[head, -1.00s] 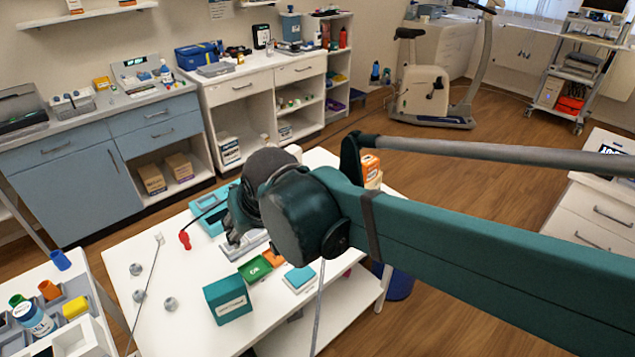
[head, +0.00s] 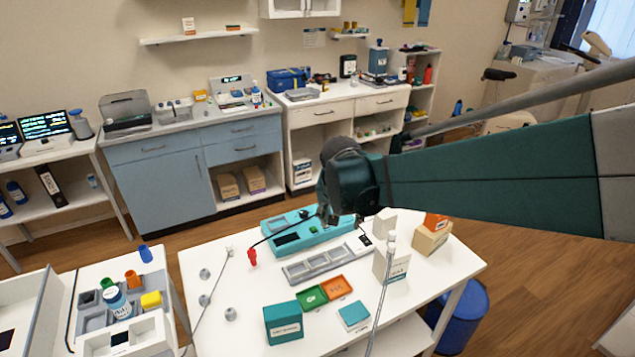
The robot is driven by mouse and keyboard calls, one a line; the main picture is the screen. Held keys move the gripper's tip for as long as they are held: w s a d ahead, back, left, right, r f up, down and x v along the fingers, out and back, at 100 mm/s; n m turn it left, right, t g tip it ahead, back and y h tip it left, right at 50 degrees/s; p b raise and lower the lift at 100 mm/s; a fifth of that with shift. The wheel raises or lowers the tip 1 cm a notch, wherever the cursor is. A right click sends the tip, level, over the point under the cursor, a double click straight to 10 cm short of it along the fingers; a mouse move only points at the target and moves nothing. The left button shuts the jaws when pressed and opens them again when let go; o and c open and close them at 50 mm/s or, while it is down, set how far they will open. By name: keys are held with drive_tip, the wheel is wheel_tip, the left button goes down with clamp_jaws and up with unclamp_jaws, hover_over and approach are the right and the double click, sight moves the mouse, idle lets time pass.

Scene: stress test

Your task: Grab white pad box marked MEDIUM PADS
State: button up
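A white upright box (head: 388,268) stands on the white table, right of the grey tray; its label is too small to read, so I cannot tell if it says MEDIUM PADS. A second white box (head: 384,222) stands behind it, partly hidden. A thin pole passes in front of the first box. My gripper (head: 338,217) hangs at the end of my green arm, over the back of the table, left of both white boxes. It is dark, small and partly hidden, so its fingers cannot be made out clearly.
A teal case (head: 318,240), a grey compartment tray (head: 318,268), green (head: 310,296) and orange (head: 336,287) bins, a teal box (head: 283,322) and a teal-topped pad (head: 354,316) share the table. A cardboard box (head: 432,240) stands at the right. The table's right front is clear.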

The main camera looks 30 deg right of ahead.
drive_tip(key=w+d+f+m+g+h+p, duration=0.1)
drive_tip(key=w+d+f+m+p, duration=0.15)
drive_tip(key=d, duration=0.35)
drive_tip(key=w+d+f+m+g+p, duration=0.1)
drive_tip(key=w+d+f+m, duration=0.15)
drive_tip(key=d, duration=0.35)
drive_tip(key=m+g+p, duration=0.2)
drive_tip(key=m+p, duration=0.1)
hover_over(389, 223)
drive_tip(key=w+a, duration=0.2)
drive_tip(key=f, duration=0.5)
drive_tip(key=shift+w+d+f, duration=0.15)
drive_tip(key=shift+w+d, duration=0.05)
drive_tip(key=shift+d, duration=0.05)
drive_tip(key=shift+d+f+m+h+p, duration=0.3)
drive_tip(key=shift+d+f+m, duration=0.2)
drive_tip(key=shift+d+f, duration=0.05)
drive_tip(key=shift+x, duration=1.25)
drive_tip(key=shift+f, duration=0.1)
drive_tip(key=shift+b+x, duration=0.55)
drive_tip(key=shift+x, duration=1.95)
drive_tip(key=shift+w, duration=0.1)
drive_tip(key=shift+c, duration=0.7)
drive_tip(key=c, duration=0.9)
